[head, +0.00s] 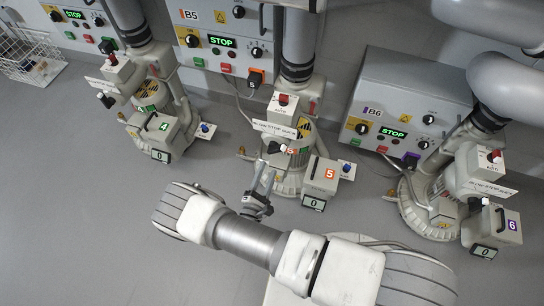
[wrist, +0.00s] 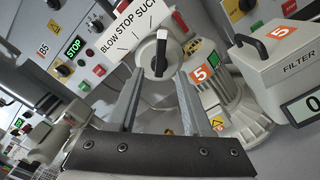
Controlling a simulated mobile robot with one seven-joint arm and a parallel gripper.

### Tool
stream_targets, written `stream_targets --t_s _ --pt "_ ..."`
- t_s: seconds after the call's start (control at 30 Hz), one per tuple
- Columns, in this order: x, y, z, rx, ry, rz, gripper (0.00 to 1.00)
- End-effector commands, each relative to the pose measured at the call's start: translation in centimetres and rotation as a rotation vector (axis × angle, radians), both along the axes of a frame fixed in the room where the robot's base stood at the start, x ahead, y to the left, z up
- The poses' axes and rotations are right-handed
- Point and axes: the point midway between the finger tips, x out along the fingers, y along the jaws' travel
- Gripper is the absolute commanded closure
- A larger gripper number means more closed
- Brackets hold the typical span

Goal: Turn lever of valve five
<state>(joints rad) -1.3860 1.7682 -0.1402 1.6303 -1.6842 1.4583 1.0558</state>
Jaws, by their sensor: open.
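Valve five is a pale box with a round knob and a black-and-white lever (wrist: 161,52), under a BLOW STOP SUCK label (wrist: 131,28). In the head view the black lever (head: 276,148) is on the middle unit, near an orange 5 tag. My gripper (wrist: 160,76) is open and empty, its two fingers pointing at the lever from in front, one to each side of it. I cannot tell whether they touch it. In the head view my gripper (head: 268,168) is just below the lever.
A filter box (head: 321,176) marked 5 stands right of the valve, close to my gripper. Panel B5 (head: 222,45) shows STOP behind it. Unit four (head: 155,132) is at left and unit six (head: 490,225) at right. Grey floor is clear in front at left.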

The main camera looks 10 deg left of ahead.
Motion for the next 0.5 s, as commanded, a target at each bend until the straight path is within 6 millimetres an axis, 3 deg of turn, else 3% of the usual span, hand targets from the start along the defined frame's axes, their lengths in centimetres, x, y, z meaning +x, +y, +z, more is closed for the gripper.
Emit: stream_targets --t_s 0.2,0.5 --pt "-5.3 0.5 0.1 0.000 0.002 0.004 0.50" --pt "-9.1 0.7 0.0 0.001 0.001 0.001 0.50"
